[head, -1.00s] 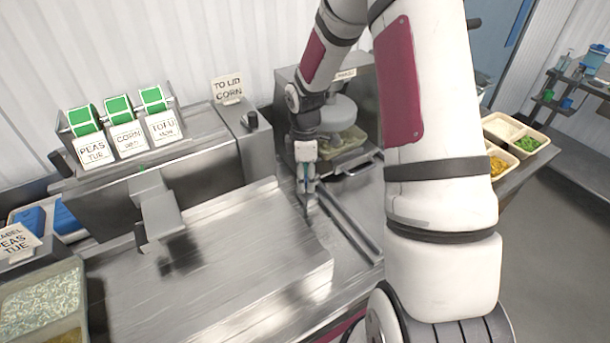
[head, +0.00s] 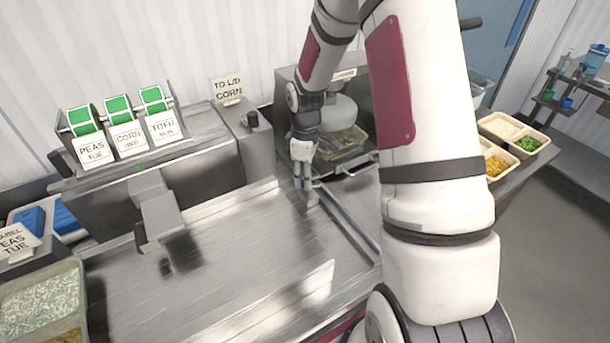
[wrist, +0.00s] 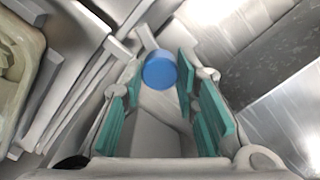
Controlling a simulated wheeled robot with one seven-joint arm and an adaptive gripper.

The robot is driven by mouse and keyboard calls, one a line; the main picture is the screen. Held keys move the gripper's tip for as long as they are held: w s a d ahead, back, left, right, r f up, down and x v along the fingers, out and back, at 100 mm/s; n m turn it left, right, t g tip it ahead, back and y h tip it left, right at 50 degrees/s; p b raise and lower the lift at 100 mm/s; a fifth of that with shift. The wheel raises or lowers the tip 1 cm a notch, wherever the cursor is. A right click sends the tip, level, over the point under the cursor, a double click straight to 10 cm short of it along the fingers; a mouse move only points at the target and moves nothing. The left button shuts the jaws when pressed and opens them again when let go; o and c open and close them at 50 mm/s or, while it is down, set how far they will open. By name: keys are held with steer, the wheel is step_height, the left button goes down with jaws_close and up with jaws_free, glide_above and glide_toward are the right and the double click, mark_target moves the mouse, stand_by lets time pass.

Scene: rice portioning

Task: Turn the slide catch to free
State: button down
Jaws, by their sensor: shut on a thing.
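In the wrist view, a blue round knob (wrist: 160,70), apparently the slide catch, sits at the end of a grey metal part. My gripper (wrist: 161,78) has its teal-padded fingers on either side of the knob and is shut on it. In the head view, my gripper (head: 306,187) points down at the metal rails right of the large steel plate (head: 250,260). The knob is hidden there by my fingers, so how far the catch is turned cannot be told.
A steel machine (head: 285,90) with a tray of food (head: 345,143) inside stands just behind my gripper. A box with a black knob (head: 251,119) and a "TO LID CORN" sign (head: 228,90) stands to the left. Several green label rolls (head: 118,108) are farther left.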

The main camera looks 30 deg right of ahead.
steer(key=m, duration=0.7)
steer(key=shift+b, duration=0.35)
steer(key=m+b, duration=0.1)
steer(key=m, duration=0.5)
steer(key=shift+m, duration=0.4)
steer(key=c, duration=1.2)
jaws_free()
steer(key=shift+c, duration=0.2)
step_height(320, 180, up, 12)
